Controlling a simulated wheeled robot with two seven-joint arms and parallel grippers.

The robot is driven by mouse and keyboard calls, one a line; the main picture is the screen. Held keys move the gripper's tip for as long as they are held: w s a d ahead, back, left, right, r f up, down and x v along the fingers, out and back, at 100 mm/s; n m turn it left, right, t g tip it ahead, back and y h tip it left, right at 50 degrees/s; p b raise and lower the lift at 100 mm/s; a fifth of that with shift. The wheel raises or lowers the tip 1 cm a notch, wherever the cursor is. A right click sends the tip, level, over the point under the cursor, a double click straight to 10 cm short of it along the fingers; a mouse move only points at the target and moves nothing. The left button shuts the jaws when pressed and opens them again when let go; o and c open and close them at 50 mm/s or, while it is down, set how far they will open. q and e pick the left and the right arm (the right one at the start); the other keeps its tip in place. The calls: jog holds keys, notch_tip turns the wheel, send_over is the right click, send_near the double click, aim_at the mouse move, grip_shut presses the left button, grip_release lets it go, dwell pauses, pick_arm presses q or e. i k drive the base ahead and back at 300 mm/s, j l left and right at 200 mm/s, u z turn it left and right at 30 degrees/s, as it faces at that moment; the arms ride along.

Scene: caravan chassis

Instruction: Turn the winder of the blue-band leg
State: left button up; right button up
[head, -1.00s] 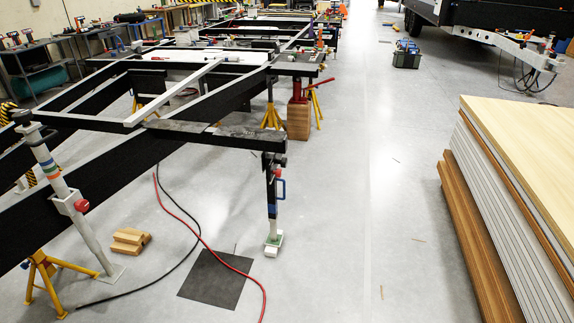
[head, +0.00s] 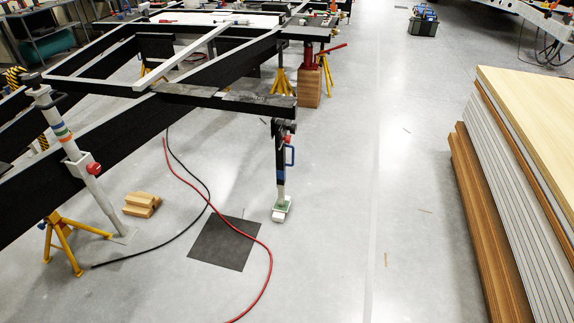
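A leg (head: 281,177) stands upright under the front corner of the black chassis frame (head: 250,105). A second, pale leg (head: 84,178) leans at the left, with blue, green and orange bands and a red knob (head: 94,169). I cannot make out a separate winder on either leg. Neither of my grippers is in view.
A yellow stand (head: 62,240) and wooden blocks (head: 141,204) are at the left. A dark mat (head: 222,242), a red hose (head: 262,285) and a black cable lie on the floor. Stacked panels (head: 520,150) fill the right.

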aim_at(293, 128)
jog(key=i+l+u, duration=0.1)
jog(key=u, duration=0.3)
jog(key=i+l+u, duration=0.15)
jog(key=u, duration=0.25)
jog(key=i+l+u, duration=0.15)
jog(key=u, duration=0.25)
